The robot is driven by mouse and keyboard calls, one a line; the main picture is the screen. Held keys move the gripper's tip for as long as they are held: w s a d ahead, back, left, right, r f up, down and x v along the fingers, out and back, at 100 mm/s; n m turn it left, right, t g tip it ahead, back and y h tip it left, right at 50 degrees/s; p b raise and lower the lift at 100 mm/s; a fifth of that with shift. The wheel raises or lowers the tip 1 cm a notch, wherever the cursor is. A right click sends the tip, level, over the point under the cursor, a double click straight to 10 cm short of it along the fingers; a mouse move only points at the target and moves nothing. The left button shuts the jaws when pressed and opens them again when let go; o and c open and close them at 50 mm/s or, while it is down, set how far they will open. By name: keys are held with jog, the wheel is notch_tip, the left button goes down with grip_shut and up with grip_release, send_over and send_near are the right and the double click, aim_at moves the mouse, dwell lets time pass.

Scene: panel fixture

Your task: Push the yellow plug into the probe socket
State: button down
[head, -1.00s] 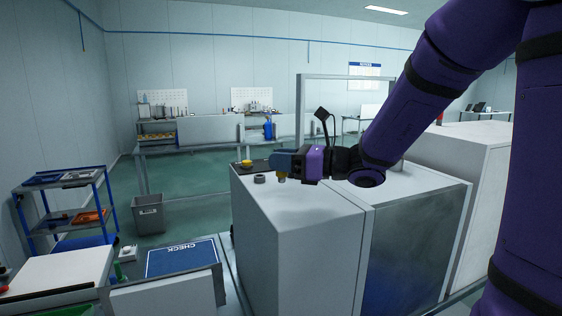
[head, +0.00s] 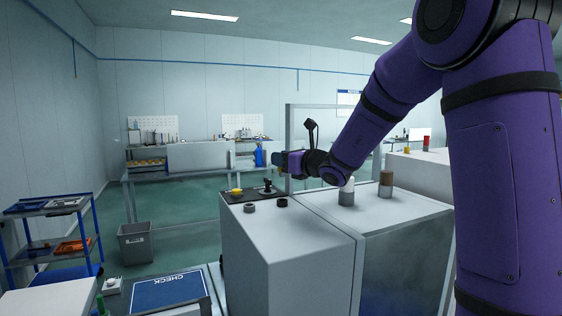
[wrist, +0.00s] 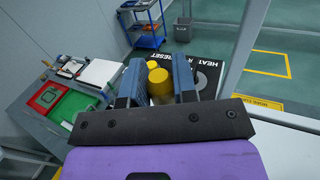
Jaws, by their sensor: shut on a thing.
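My gripper (wrist: 160,88) has its two blue fingers closed on the yellow plug (wrist: 161,88), which shows between them in the wrist view. In the head view my gripper (head: 279,160) is above the back of the white cabinet top, near the black panel; the plug is hard to make out there. Two dark ring-shaped fittings sit on the cabinet top, a left one (head: 249,208) and a right one (head: 282,202). They look like sockets, but I cannot read which is the probe socket. Both stand clear of the gripper, and neither shows in the wrist view.
The black panel (head: 232,197) carries a yellow button (head: 237,191) and a black knob (head: 267,187); HEAT and RESET labels show in the wrist view. Two capped cylinders (head: 346,196) (head: 386,188) stand to the right. A metal frame (head: 289,125) rises behind the cabinet.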

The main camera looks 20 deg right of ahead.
jog(key=shift+f, duration=0.1)
jog(key=shift+f, duration=2.75)
jog(key=shift+f, duration=1.35)
jog(key=c, duration=0.8)
grip_release()
jog(key=shift+s, duration=0.1)
jog(key=v, duration=0.9)
jog(key=shift+s+d, duration=0.15)
jog(key=shift+s, duration=0.2)
jog(key=shift+s+d, duration=0.1)
jog(key=shift+s, duration=0.35)
